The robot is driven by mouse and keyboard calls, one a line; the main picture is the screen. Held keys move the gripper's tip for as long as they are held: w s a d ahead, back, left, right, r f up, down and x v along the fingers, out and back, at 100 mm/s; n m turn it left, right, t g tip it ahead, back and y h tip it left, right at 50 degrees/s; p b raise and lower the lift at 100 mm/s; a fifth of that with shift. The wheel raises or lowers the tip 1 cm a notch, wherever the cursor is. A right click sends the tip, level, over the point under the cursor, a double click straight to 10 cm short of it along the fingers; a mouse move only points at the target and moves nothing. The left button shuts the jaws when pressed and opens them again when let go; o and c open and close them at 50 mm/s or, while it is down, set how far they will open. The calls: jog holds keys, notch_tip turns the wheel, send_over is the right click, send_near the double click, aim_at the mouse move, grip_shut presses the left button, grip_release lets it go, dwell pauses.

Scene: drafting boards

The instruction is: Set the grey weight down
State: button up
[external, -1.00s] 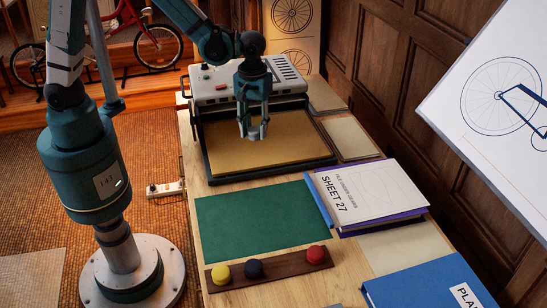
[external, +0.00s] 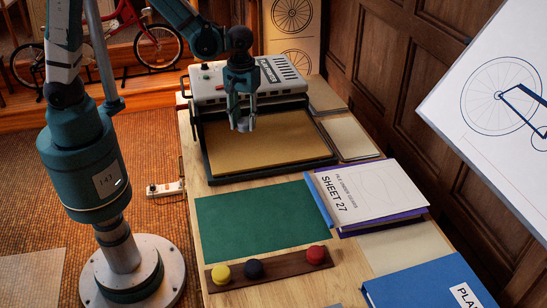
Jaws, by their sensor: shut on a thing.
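My gripper (external: 242,124) hangs pointing down above the tan bed of the grey flatbed machine (external: 208,160), towards its back. Its fingers are shut on a small grey thing, which I take to be the grey weight; it is hard to tell apart from the grey fingertips. No other grey weight shows. It looks held above the bed, but the exact height cannot be told from this view.
A green mat (external: 252,218) lies in front of the machine. A dark wooden strip (external: 292,267) holds yellow, dark and red knobs. Books marked SHEET 27 (external: 368,190) and a blue binder (external: 415,290) lie right. A tilted drawing board (external: 500,110) stands at right.

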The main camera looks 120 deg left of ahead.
send_over(246, 151)
jog(key=shift+s+f+b, duration=0.1)
jog(key=shift+f+b, duration=0.25)
jog(key=shift+f, duration=2.3)
jog(key=shift+f, duration=0.15)
jog(key=shift+f+b, duration=0.35)
jog(key=shift+f, duration=1.6)
jog(key=shift+f, duration=0.15)
jog(key=o, duration=1.2)
jog(key=shift+c, duration=0.2)
jog(key=shift+r, duration=0.2)
jog(key=shift+r+p, duration=0.85)
jog(key=shift+r, duration=5.1)
